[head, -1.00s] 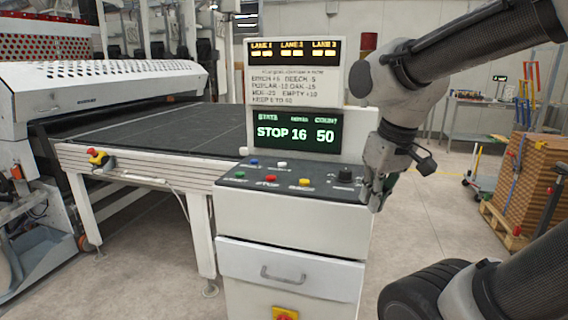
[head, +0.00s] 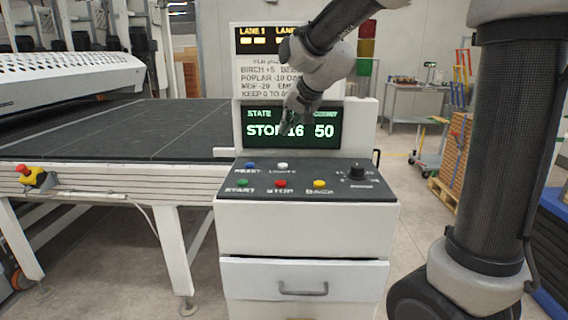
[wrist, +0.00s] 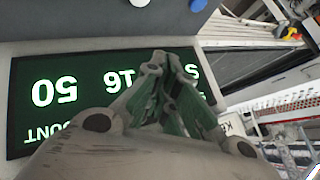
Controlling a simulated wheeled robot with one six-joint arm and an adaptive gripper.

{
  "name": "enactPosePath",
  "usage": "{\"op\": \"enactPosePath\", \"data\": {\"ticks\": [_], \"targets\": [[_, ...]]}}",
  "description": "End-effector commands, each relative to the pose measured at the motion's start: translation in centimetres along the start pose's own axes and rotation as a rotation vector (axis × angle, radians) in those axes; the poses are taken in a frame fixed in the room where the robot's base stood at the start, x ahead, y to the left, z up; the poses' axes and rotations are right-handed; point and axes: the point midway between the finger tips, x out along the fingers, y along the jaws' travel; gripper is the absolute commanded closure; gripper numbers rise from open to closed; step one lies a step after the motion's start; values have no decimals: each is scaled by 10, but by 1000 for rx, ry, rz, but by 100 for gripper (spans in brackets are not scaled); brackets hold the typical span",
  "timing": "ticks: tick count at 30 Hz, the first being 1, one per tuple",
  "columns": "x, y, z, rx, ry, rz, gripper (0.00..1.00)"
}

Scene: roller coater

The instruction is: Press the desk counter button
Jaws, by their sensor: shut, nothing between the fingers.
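The desk (head: 228,206) has a dark sloped panel with buttons. A white button (head: 283,166) sits in the back row, its label too blurred to read surely. It also shows at the top edge of the wrist view (wrist: 140,2). A blue button (head: 250,166) is left of it, its label seeming to read RESET; it shows in the wrist view too (wrist: 197,5). The green display (head: 328,118) reads STOP, 16 and COUNT 50. My gripper (head: 293,108) is shut and empty, in front of the display and above the back row, apart from the buttons. Its fingers (wrist: 160,62) show in the wrist view.
Green (head: 243,183), red (head: 281,184) and yellow (head: 320,184) buttons line the front row. A black knob (head: 357,171) stands at the right. A dark conveyor table (head: 120,129) with an emergency stop (head: 28,172) lies left. The lane sign (head: 258,40) rises behind.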

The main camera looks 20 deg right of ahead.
Motion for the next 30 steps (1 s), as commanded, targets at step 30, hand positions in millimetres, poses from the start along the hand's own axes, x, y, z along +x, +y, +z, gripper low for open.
{"op": "enactPosePath", "data": {"ticks": [30], "targets": [[42,21,20,85,40,-24,100]]}}
